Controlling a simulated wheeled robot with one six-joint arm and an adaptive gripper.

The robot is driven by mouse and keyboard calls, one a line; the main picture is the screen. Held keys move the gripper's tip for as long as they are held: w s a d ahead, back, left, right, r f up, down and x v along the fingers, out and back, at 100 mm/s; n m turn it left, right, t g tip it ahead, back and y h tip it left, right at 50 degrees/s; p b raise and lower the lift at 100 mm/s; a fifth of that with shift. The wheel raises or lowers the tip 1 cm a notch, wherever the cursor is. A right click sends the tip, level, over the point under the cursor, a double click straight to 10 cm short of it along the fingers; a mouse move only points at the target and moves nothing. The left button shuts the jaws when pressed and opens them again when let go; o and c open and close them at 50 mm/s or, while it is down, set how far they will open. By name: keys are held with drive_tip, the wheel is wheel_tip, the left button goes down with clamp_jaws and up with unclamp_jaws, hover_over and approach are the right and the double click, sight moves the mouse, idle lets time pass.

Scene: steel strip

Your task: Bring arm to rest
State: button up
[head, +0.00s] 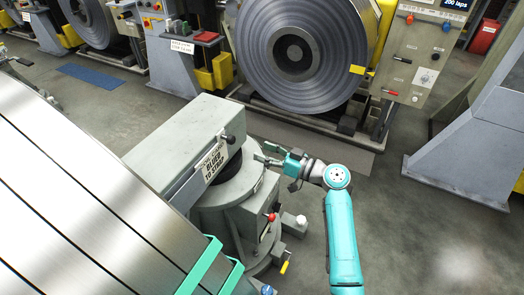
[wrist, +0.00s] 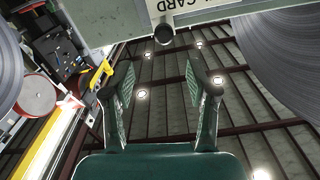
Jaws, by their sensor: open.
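My gripper (head: 264,153) is at the end of my teal arm, close to the right side of a grey-green machine with a round base (head: 225,215). In the wrist view my gripper (wrist: 161,85) has its two dark fingers spread apart with nothing between them. Beyond the fingers are ceiling panels and lamps. In the head view the fingers point left towards the machine; I cannot tell whether they touch it.
A white sign (head: 213,163) hangs on the machine. A red-knobbed lever (head: 270,217) and a yellow-handled lever (head: 284,267) stick out below my gripper. A large steel coil (head: 335,60) stands behind. Wide steel strip (head: 60,190) fills the left.

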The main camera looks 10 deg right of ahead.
idle(0.3)
drive_tip(key=s+f+m+t+h, duration=0.2)
drive_tip(key=s+f+m+h, duration=0.35)
drive_tip(key=s+f, duration=0.85)
drive_tip(key=s+d+f+m+h, duration=0.1)
drive_tip(key=s+d+f+h, duration=0.2)
drive_tip(key=s, duration=0.4)
drive_tip(key=s+d+f+m+h, duration=0.1)
drive_tip(key=s+f+m+h, duration=0.1)
drive_tip(key=s+f, duration=0.3)
drive_tip(key=s+d+r+h, duration=0.1)
drive_tip(key=s+r+h, duration=0.1)
drive_tip(key=s, duration=0.8)
drive_tip(key=s+d+r+t+h, duration=0.1)
drive_tip(key=s+d+r, duration=0.1)
drive_tip(key=s+r, duration=1.4)
drive_tip(key=shift+s+r+t+h, duration=0.15)
drive_tip(key=shift+s+t+h, duration=0.25)
drive_tip(key=shift+s, duration=0.85)
drive_tip(key=shift+s+d, duration=0.1)
drive_tip(key=shift+d, duration=0.05)
